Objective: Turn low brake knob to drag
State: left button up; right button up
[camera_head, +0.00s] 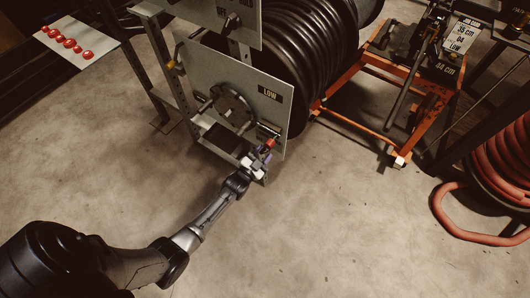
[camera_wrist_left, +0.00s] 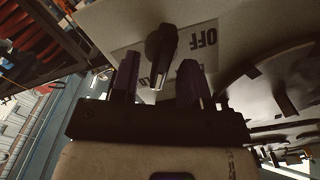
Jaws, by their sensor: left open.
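The low panel (camera_head: 268,112) is a pale upright plate with a "LOW" label (camera_head: 270,92). A small red knob (camera_head: 270,143) sits near its lower right corner. My left gripper (camera_head: 262,157) is at that corner, close to the knob. In the left wrist view, a dark, lever-like knob (camera_wrist_left: 161,48) shows between and just beyond the two open fingers. I cannot tell whether either finger touches it. An "OFF" marking (camera_wrist_left: 203,38) is on the plate beside it. Another marking behind the knob is mostly hidden by the fingers. My right gripper is not in view.
A round dark flange (camera_head: 232,106) is on the panel left of the knob. A black hose reel (camera_head: 305,50) stands behind it. An orange stand (camera_head: 408,115) and a red hose coil (camera_head: 500,170) are to the right. The floor in front is clear.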

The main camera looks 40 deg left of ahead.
pick_arm(q)
jog(key=shift+w+a, duration=0.1)
jog(key=shift+w, duration=0.85)
jog(key=c, duration=0.6)
